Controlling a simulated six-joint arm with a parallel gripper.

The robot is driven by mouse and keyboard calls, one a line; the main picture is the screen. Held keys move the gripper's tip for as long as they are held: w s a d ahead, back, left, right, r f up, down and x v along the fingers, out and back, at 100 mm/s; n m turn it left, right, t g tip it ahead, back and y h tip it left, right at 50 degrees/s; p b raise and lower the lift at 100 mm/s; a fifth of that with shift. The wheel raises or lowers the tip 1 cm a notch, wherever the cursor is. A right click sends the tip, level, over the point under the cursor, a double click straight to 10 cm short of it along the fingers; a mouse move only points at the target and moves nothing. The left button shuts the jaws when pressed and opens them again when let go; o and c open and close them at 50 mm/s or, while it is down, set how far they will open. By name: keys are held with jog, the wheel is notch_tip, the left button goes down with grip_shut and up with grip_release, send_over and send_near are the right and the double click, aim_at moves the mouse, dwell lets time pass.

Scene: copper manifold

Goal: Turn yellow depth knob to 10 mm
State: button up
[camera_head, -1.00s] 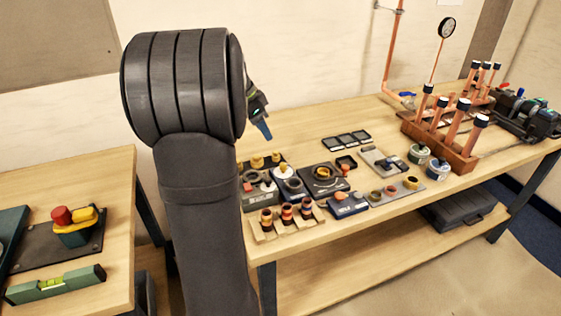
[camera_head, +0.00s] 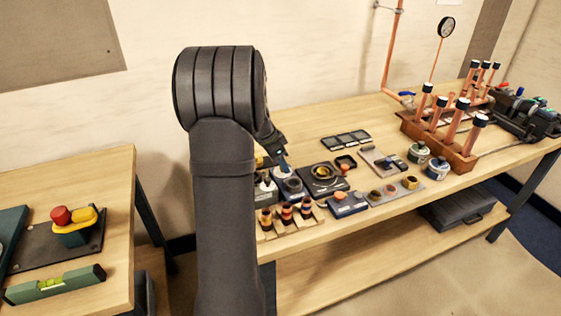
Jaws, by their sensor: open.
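A round yellow knob (camera_head: 323,172) sits on a dark square plate (camera_head: 313,187) near the front of the workbench. Pale marks show on the plate, but any depth scale or setting is too small to read. Another yellow part (camera_head: 82,220) with a red cap stands on a dark plate on the left table. I cannot tell for certain which is the depth knob. My gripper (camera_head: 282,160) is open, pointing down above a grey-and-blue fixture, just left of the dark square plate. It is apart from the yellow knob. My arm hides part of the bench's left end.
Striped cylinders in a wooden rack (camera_head: 290,228) stand at the front edge. Small tins (camera_head: 428,163) and a copper-pipe block (camera_head: 440,140) lie to the right. Black trays (camera_head: 346,139) lie behind. A green level (camera_head: 55,285) lies on the left table.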

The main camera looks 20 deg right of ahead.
jog(key=shift+c, duration=0.2)
grip_shut()
